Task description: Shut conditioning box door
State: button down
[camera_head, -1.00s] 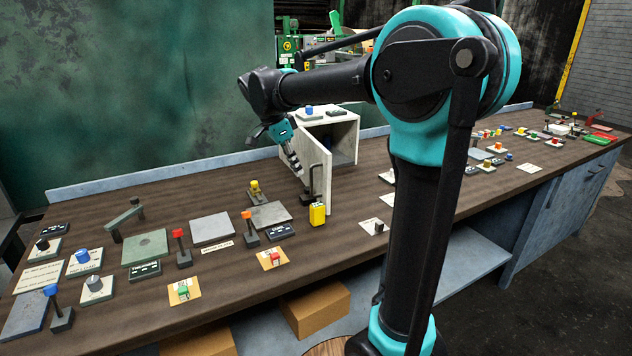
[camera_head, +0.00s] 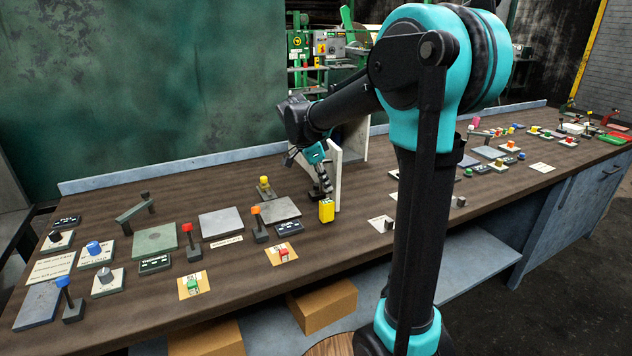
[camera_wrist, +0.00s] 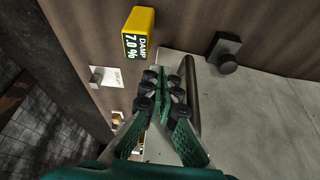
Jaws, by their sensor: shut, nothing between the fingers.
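The conditioning box (camera_head: 354,140) is a pale box at the back of the bench, mostly hidden behind my arm in the head view. Its pale door (camera_head: 336,182) stands open towards the front, seen nearly edge-on. In the wrist view the door (camera_wrist: 255,115) is a large pale panel on the right, with a dark bar handle (camera_wrist: 192,95) along it. My gripper (camera_head: 327,189) is low beside the door, on its left. In the wrist view my gripper (camera_wrist: 165,88) is shut and empty, just left of the handle; whether it touches is unclear.
A yellow damp meter (camera_head: 326,211) reading 7.0% stands in front of the gripper; it also shows in the wrist view (camera_wrist: 140,32). A black knob block (camera_wrist: 225,52) is near the door. Levers and plates cover the bench to the left.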

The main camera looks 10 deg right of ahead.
jog(key=shift+w+d, duration=0.1)
jog(key=shift+d, duration=0.35)
jog(key=shift+d, duration=0.1)
jog(key=shift+d, duration=0.2)
jog(key=w+d+n+t+y, duration=0.15)
jog(key=w+d+n, duration=0.35)
jog(key=d, duration=0.5)
jog(key=w+d+n+t+y, duration=0.1)
jog(key=w+d+n+t, duration=0.1)
jog(key=w+d+n, duration=0.5)
jog(key=w+d+n+y, duration=0.1)
jog(key=w+d+n, duration=0.2)
jog(key=w, duration=0.7)
jog(key=w+d+n+y, duration=0.2)
jog(key=w+d+n, duration=0.1)
jog(key=w, duration=0.8)
jog(key=shift+d+n, duration=0.35)
jog(key=shift+n, duration=0.55)
jog(key=shift+w+r+y, duration=0.1)
jog(key=shift+y, duration=0.15)
